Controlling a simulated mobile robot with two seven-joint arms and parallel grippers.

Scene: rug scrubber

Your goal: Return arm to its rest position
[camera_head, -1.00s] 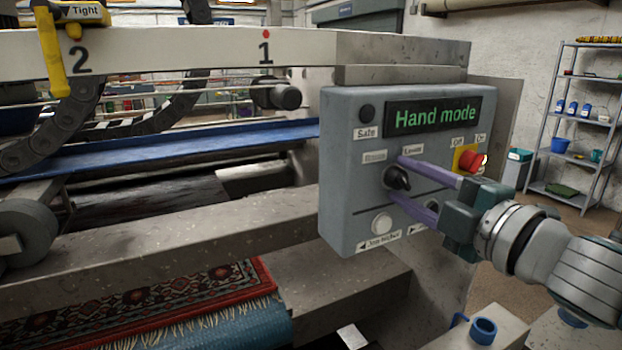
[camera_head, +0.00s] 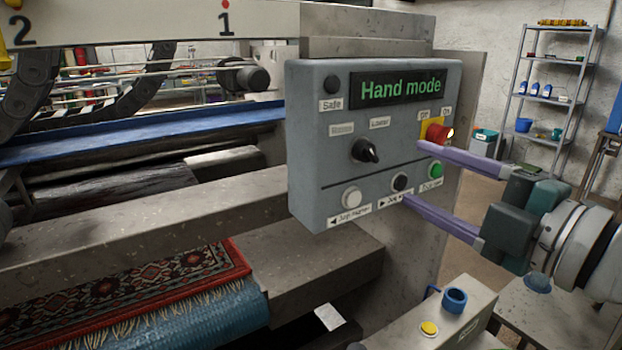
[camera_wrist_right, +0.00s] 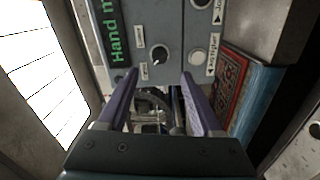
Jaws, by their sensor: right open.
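My right gripper (camera_head: 412,172) is open and empty, with two long purple fingers. In the head view its fingertips lie over the right part of the grey control box (camera_head: 306,150), one near the red knob, the other near the lower black button. I cannot tell whether they touch the box. The black selector knob (camera_head: 366,151) sits clear of the fingers, to their left. The display (camera_head: 400,87) reads "Hand mode". In the right wrist view the open fingers (camera_wrist_right: 158,80) point toward the box (camera_wrist_right: 172,22), with the selector knob (camera_wrist_right: 159,54) ahead between them. My left gripper is not in view.
A red knob (camera_head: 439,133) on a yellow plate, a green button (camera_head: 436,170) and a white button (camera_head: 351,198) are on the box. A rug (camera_head: 130,292) lies below left. A grey stand with a blue ring (camera_head: 454,300) is below my gripper. Shelves (camera_head: 548,95) stand behind.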

